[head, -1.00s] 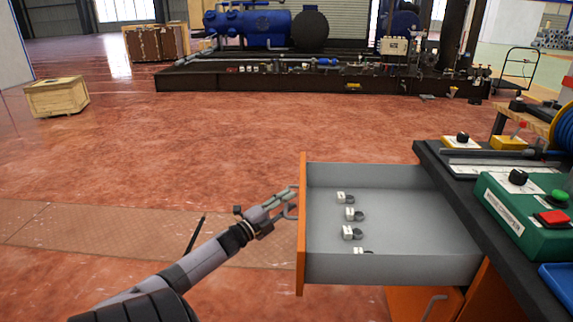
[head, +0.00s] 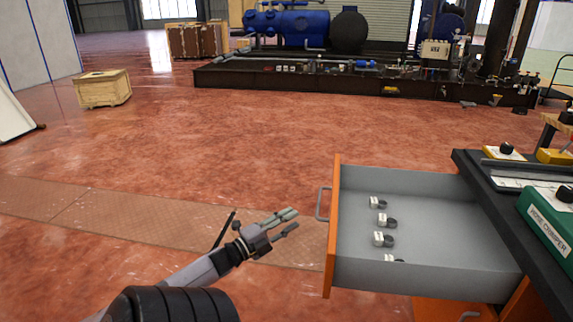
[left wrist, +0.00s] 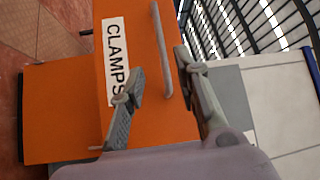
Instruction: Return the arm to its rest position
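My left gripper (head: 291,222) is open and empty, left of the open drawer (head: 430,272) in the head view. Its fingertips are apart from the drawer's handle (head: 321,204). In the left wrist view, the two open fingers (left wrist: 155,85) face the drawer's orange front (left wrist: 150,125), which has a white CLAMPS label (left wrist: 116,60). The handle (left wrist: 162,45) shows beyond and between the fingers. Several small clamps with white tags (head: 383,220) lie in the grey drawer. My right gripper is in neither view.
The dark-topped workbench (head: 500,200) is at the right with a green HOSE CRIMPER box (head: 548,222) on it. A wooden crate (head: 104,90) stands far left. The red floor left of the drawer is clear around my left arm.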

